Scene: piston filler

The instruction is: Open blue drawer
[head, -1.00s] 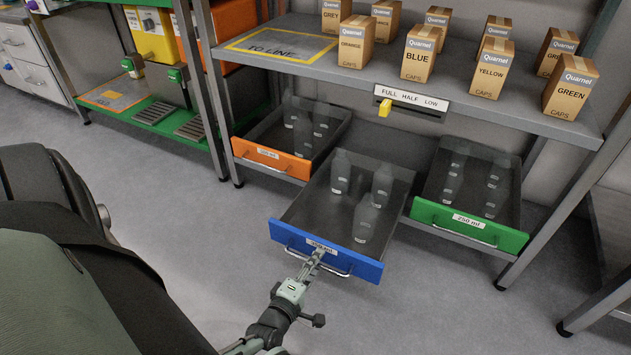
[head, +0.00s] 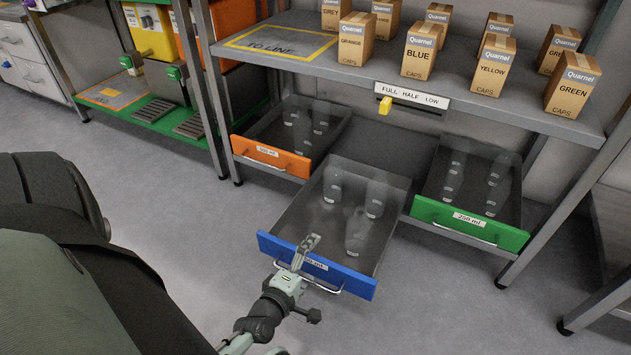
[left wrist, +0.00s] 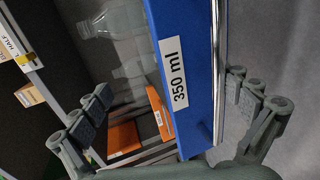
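The blue drawer (head: 335,279) is pulled well out from under the shelf, with clear bottles (head: 362,230) inside. Its front carries a 350 ml label, clearly read in the left wrist view (left wrist: 174,75), and a metal bar handle (head: 325,288). My left gripper (head: 306,250) is at the drawer front, reaching over its top edge. In the left wrist view its fingers are spread wide, one on each side of the blue front and handle, with gaps visible. It is open and holds nothing. My right gripper is in neither view.
An orange drawer (head: 270,157) to the left and a green drawer (head: 468,224) to the right also stand out. Above is a grey shelf (head: 300,72) with cap boxes and a yellow slider (head: 385,106). The floor in front is clear.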

